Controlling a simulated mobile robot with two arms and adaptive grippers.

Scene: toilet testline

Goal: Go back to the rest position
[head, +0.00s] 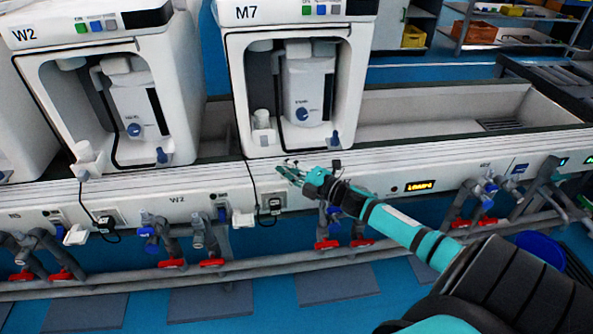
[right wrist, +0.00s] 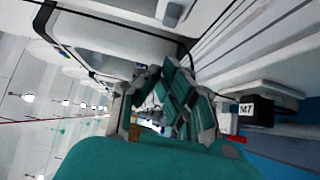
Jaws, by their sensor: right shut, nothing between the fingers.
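My right gripper (head: 288,172) is at the middle of the head view, at the end of my teal and black arm coming in from the lower right. It is shut and empty, in front of the white rail and just below the machine labelled M7 (head: 240,60). In the right wrist view the gripper's teal fingers (right wrist: 168,78) show folded together, with nothing seen in them. My left gripper is not in view.
The W2 machine (head: 32,80) stands left of M7. An empty white trough (head: 430,135) is to the right. Pipes with red valve handles (head: 327,244) run below the long white rail (head: 350,185). Yellow bins (head: 413,37) sit on the shelves behind.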

